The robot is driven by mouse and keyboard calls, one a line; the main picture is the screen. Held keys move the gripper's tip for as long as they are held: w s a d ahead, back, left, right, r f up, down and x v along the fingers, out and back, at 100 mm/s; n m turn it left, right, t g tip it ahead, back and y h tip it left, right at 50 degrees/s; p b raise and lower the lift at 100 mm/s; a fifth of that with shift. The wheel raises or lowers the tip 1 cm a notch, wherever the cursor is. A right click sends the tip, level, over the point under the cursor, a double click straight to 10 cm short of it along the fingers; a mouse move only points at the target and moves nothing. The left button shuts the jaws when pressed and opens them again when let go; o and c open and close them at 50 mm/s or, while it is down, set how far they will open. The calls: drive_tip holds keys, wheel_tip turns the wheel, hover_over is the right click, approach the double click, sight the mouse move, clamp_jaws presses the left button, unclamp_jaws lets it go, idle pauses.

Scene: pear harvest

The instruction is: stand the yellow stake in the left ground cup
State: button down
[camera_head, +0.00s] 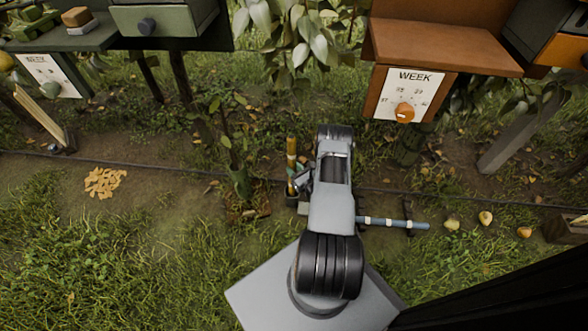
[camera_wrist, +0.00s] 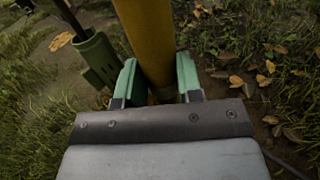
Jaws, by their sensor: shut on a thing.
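My gripper (camera_wrist: 157,82) is shut on the yellow stake (camera_wrist: 150,40), with a green finger on each side in the wrist view.
A sapling with a green sleeve (camera_head: 242,183) stands just left of the stake; the sleeve (camera_wrist: 97,58) is also close in the wrist view. A blue-and-white rod (camera_head: 392,223) lies to the right. Several pears (camera_head: 485,217) lie farther right. Orange cabinet (camera_head: 445,45) stands behind.

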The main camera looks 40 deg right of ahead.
drive_tip(key=shift+f+b, duration=2.25)
drive_tip(key=shift+f, duration=0.35)
drive_tip(key=c, duration=0.7)
unclamp_jaws()
